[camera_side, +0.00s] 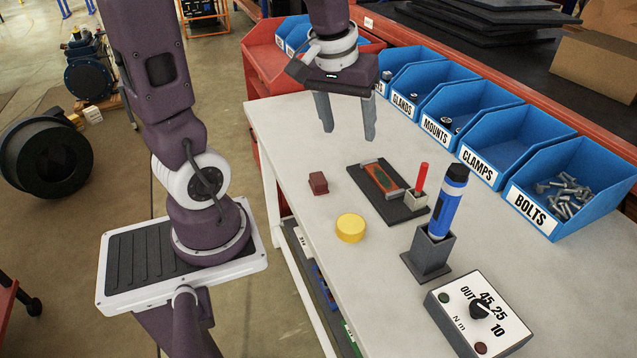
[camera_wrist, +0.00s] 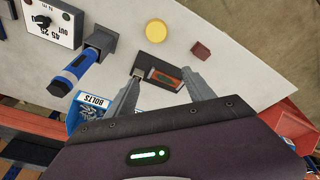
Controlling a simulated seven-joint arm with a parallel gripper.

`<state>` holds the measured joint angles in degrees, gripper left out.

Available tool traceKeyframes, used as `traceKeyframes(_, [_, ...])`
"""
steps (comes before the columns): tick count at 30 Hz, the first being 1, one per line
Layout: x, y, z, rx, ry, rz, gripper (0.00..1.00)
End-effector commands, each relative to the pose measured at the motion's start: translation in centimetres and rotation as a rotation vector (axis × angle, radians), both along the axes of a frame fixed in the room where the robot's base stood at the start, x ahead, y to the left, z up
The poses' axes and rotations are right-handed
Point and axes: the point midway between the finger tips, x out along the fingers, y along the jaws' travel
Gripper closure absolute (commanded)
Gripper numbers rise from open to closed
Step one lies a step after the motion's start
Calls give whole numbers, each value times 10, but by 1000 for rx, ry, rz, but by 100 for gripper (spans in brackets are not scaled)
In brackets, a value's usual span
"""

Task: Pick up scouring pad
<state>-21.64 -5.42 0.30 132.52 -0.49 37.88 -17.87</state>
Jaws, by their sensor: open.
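The scouring pad appears to be the small dark-red block (camera_side: 318,183) lying on the white table near its left edge. It also shows in the wrist view (camera_wrist: 201,51), at the upper right. My gripper (camera_side: 349,131) is open and empty, its fingers pointing down above the table's far part. In the wrist view the gripper (camera_wrist: 161,79) has its fingers spread apart with the pad beyond the right fingertip. The gripper is clear of the pad and does not touch it.
Near the pad are a yellow disc (camera_side: 351,228) and a black tray (camera_side: 402,211) with an orange-framed piece and a red stick. A blue flashlight (camera_side: 446,206) stands in a grey holder. A dial box (camera_side: 455,318) sits in front; blue bins (camera_side: 505,140) line the back.

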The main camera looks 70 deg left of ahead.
Motion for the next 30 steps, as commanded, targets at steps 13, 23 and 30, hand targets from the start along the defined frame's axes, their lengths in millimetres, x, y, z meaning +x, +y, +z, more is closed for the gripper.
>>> traceKeyframes(13, [5,158,-183,-184,197,773,38])
traceKeyframes(23, [7,154,-238,-185,200,773,38])
traceKeyframes(30, [8,154,-251,-183,196,772,38])
